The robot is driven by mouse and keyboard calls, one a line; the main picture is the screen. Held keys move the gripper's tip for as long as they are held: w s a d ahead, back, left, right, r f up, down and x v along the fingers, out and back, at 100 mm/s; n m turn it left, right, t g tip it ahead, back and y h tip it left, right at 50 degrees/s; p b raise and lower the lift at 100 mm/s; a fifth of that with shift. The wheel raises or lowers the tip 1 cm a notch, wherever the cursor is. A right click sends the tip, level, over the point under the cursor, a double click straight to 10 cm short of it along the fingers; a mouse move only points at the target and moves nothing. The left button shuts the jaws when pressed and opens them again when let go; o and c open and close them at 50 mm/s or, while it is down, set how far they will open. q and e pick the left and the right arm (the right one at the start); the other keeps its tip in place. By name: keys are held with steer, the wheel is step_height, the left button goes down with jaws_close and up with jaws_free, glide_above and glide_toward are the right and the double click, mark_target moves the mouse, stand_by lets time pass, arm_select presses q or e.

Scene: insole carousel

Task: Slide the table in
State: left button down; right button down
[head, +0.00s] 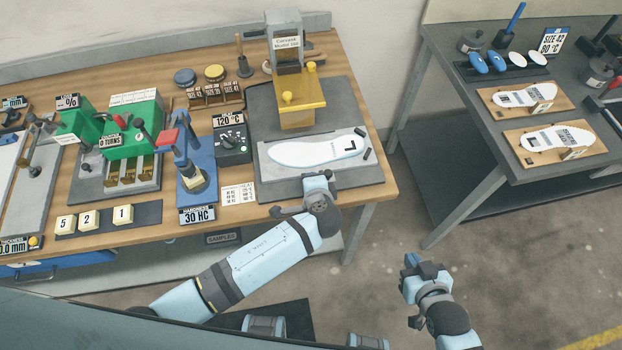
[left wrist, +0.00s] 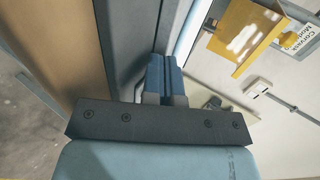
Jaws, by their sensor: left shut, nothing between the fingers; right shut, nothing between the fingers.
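The sliding table, a light grey plate (head: 358,173), sits in front of the press (head: 286,52) with the yellow head (head: 302,100). A white insole (head: 315,151) with a black L-shaped mark lies on it. My left gripper (head: 318,180) is shut and empty at the plate's front edge; I cannot tell whether it touches. In the left wrist view its closed blue fingers (left wrist: 165,78) point along grey surfaces, with the yellow press head (left wrist: 245,38) at the upper right. My right gripper (head: 423,268) is shut and empty, over the floor right of the bench.
A black 120 °C box (head: 231,137) and a blue hand device (head: 190,165) stand left of the plate. A grey side table (head: 470,100) with insoles on wooden boards stands at the right. Floor between the tables is clear.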

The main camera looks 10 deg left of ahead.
mark_target(303, 143)
arm_select(q)
steer(key=w+a, duration=0.1)
steer(key=w, duration=0.2)
steer(key=w+a+b, duration=0.1)
steer(key=w, duration=0.3)
steer(key=w+a, duration=0.1)
steer(key=w, duration=0.3)
steer(key=shift+w+a+f, duration=0.1)
steer(key=shift+w+a, duration=0.1)
steer(key=shift+a, duration=0.15)
steer(key=shift+w+a, duration=0.1)
steer(key=shift+w, duration=0.2)
steer(key=shift+r, duration=0.2)
steer(key=shift+a, duration=0.1)
